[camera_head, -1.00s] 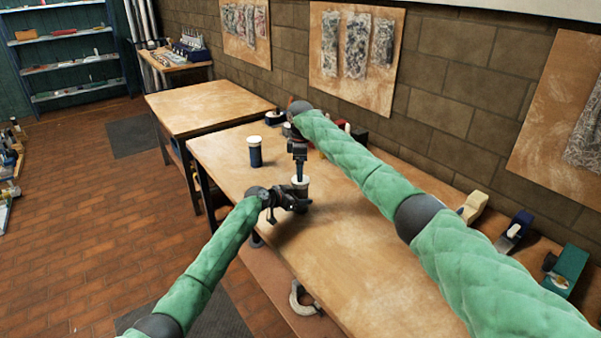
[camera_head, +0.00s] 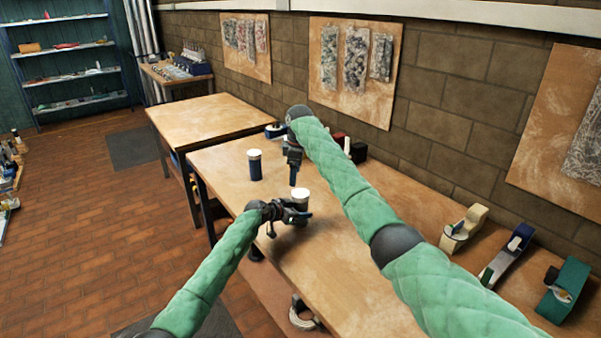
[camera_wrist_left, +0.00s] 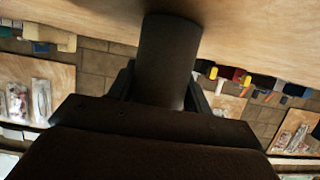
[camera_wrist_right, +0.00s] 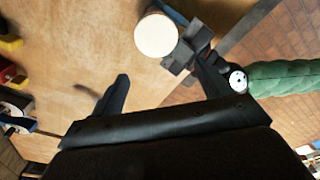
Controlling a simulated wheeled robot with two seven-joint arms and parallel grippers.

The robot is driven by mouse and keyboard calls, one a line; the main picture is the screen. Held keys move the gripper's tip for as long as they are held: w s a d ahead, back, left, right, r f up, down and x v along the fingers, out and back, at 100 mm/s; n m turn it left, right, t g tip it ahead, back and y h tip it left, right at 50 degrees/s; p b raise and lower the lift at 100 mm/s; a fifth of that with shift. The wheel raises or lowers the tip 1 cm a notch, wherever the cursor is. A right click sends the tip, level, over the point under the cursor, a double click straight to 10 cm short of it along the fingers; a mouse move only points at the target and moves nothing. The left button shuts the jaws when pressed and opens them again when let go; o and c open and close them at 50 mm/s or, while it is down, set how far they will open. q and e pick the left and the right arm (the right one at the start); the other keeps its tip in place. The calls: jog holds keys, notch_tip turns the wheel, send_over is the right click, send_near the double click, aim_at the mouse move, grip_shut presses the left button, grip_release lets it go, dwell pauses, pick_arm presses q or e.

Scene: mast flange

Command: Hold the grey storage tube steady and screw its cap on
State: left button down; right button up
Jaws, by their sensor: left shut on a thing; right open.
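The grey storage tube (camera_wrist_left: 168,60) stands upright on the table, with my left gripper (camera_head: 291,212) shut around it. Its white cap (camera_head: 301,193) sits at the tube's top; how tightly it is seated I cannot tell. The cap shows as a round white disc in the right wrist view (camera_wrist_right: 156,35). My right gripper (camera_head: 293,180) is open and empty, just behind and to the left of the cap in the head view, apart from it. In the right wrist view its fingers (camera_wrist_right: 163,85) are spread, with the cap beyond them.
Tape dispensers (camera_head: 463,228) and other tools line the wall side. A second table (camera_head: 210,115) stands farther back. The front part of the bench is clear.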

aim_at(300, 193)
jog(key=shift+d+h, duration=0.5)
jog(key=shift+d, duration=0.4)
jog(key=shift+s+f, duration=0.1)
jog(key=shift+f, duration=3.9)
jog(key=c, duration=1)
jog(key=o, duration=1.1)
